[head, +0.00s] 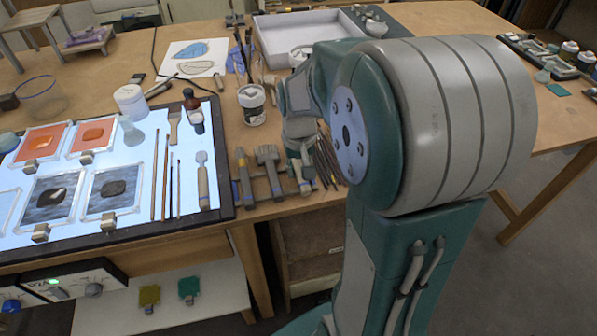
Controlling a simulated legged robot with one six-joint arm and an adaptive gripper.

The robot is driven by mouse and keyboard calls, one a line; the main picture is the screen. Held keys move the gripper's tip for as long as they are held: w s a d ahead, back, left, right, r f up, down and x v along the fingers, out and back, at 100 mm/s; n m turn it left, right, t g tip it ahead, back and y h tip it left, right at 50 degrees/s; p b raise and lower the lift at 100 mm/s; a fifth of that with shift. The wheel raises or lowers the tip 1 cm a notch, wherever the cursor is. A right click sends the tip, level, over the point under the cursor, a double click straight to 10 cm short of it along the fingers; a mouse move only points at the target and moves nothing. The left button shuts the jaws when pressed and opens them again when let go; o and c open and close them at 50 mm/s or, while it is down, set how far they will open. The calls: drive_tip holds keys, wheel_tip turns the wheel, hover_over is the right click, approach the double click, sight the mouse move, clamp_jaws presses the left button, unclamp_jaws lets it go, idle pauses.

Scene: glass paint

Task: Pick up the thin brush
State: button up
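Several slender brushes lie side by side on the lit panel (120,228) at left, roughly in line with the view. The thin brush (178,190) looks like the shortest and thinnest of them, at the right of the group. A longer brush (155,176) and another slim one (167,180) lie to its left. My arm fills the right centre, and its wrist end hangs over the table's front edge, to the right of the panel and apart from the brushes. My gripper's fingers cannot be made out there, so I cannot tell whether they are open.
Framed glass pieces (114,189) cover the panel's left. More tools (268,170) lie between panel and arm. A white jar (252,104) stands behind them.

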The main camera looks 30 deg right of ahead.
sight(299, 169)
drive_tip(key=shift+d, duration=0.15)
clamp_jaws()
drive_tip(key=shift+r, duration=0.5)
wheel_tip(299, 169, up, 3)
drive_tip(key=shift+f, duration=0.2)
drive_tip(key=s+a+r, duration=0.6)
drive_tip(key=a+r, duration=0.3)
drive_tip(key=a, duration=0.3)
drive_tip(key=shift+s+a+r, duration=0.2)
drive_tip(key=shift+s, duration=0.2)
